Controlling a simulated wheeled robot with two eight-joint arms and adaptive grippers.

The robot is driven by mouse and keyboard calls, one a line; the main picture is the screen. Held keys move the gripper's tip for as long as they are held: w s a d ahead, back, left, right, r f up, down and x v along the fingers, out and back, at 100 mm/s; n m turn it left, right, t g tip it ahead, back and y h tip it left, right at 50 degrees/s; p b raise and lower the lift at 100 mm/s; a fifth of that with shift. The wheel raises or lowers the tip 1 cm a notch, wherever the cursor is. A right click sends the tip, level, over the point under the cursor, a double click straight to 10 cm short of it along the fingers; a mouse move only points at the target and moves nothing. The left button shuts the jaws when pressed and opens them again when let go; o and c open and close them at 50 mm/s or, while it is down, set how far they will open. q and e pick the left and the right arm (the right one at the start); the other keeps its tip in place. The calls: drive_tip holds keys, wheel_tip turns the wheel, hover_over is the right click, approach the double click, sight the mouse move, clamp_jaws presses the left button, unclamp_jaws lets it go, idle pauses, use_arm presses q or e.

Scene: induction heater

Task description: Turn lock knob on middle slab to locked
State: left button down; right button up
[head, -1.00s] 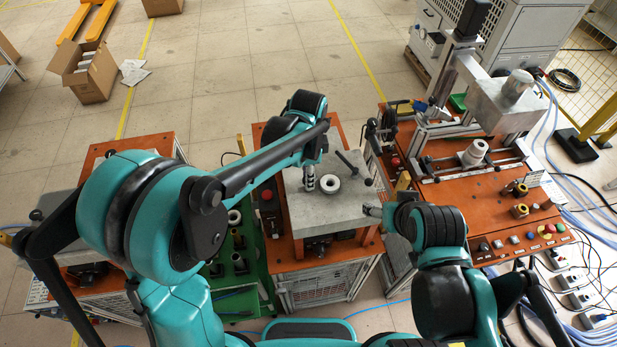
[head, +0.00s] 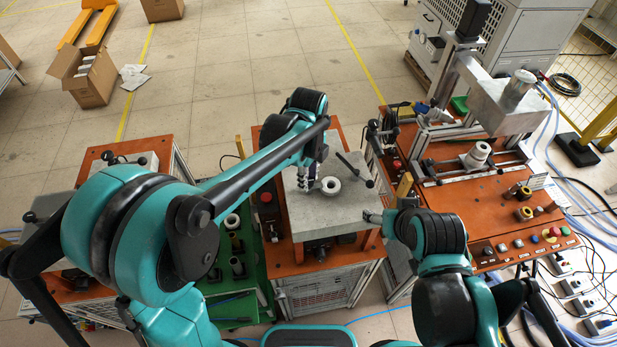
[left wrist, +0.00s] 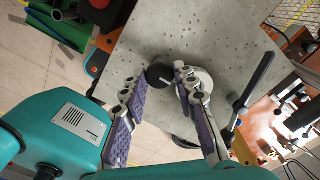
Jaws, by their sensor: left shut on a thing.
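The middle slab (head: 335,213) is a grey, speckled block on an orange stand in the head view. It also fills the upper middle of the left wrist view (left wrist: 220,35). The lock knob (left wrist: 157,74) is a small dark round piece with a light bar on the slab. My left gripper (head: 306,186) is down at the slab, left of a white ring. The gripper hides the knob in the head view. My right gripper (head: 372,216) is by the slab's right edge; its fingers are unclear.
The white ring (head: 331,185) sits beside the left gripper. A black T-shaped lever (head: 355,167) stands at the slab's right. A red button (head: 266,197) is left of the slab. An orange machine bench (head: 450,190) stands to the right, a green tray (head: 235,312) to the left.

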idle(0.4)
use_arm(q)
drive_tip(key=c, duration=1.2)
unclamp_jaws()
drive_tip(key=shift+r, duration=0.1)
wheel_tip(320, 180, up, 12)
drive_tip(key=shift+f, duration=0.1)
drive_tip(key=s+a+f+n+t+b, duration=0.2)
drive_tip(key=s+a+f+n+b, duration=0.2)
drive_tip(key=a+f+n+b, duration=0.2)
drive_tip(key=s+a+f+n+t+b, duration=0.2)
drive_tip(key=s+a+f+n+b, duration=0.3)
drive_tip(key=f+n, duration=0.5)
drive_tip(key=s+a+f+n+t+b, duration=0.3)
drive_tip(key=s+a+f+n+b, duration=0.2)
drive_tip(key=a+f+n+b, duration=0.1)
drive_tip(key=shift+s+a+f+n+b, duration=0.15)
drive_tip(key=shift+f+n+b, duration=0.2)
drive_tip(key=shift+f+n, duration=0.3)
drive_tip(key=shift+s+a+f+n+b, duration=0.15)
drive_tip(key=shift+f+n+b, duration=0.2)
drive_tip(key=shift+f+n, duration=0.25)
